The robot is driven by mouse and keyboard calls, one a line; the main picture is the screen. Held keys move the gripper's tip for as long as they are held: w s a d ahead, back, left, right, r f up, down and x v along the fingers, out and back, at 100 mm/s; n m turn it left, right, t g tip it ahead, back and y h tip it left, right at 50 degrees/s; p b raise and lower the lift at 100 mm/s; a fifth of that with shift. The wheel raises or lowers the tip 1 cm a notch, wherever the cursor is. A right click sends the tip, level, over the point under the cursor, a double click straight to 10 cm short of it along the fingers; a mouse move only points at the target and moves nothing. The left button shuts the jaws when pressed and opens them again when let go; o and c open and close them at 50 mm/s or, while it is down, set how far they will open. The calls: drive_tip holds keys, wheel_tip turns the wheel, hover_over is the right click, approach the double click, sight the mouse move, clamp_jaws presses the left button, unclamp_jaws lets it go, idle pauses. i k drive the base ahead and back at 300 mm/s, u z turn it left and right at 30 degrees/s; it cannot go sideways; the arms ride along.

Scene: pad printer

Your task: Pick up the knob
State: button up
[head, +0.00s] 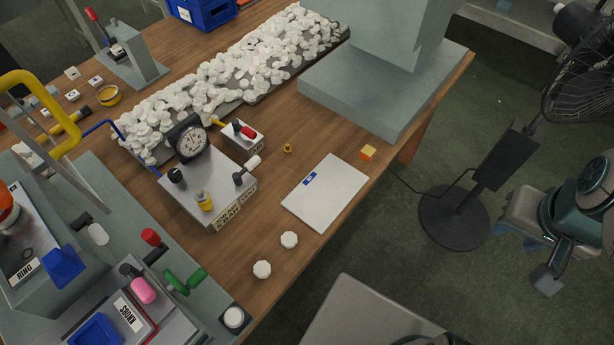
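Two loose white faceted knobs lie on the wooden table near its front edge: one knob (289,239) just below the white plate's lower corner, another knob (262,269) to its lower left. A third white round piece (234,317) sits on a dark square pad at the grey machine's corner. My gripper (525,256) is at the right, off the table and far from the knobs. Its fingers appear apart with nothing between them.
A gauge box (205,185) with levers stands left of the loose knobs. White pieces (240,75) heap behind. A fan (500,160) stands on the floor at right.

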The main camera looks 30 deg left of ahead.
sight(262, 270)
drive_tip(key=i, duration=1)
drive_tip(key=u, duration=3.95)
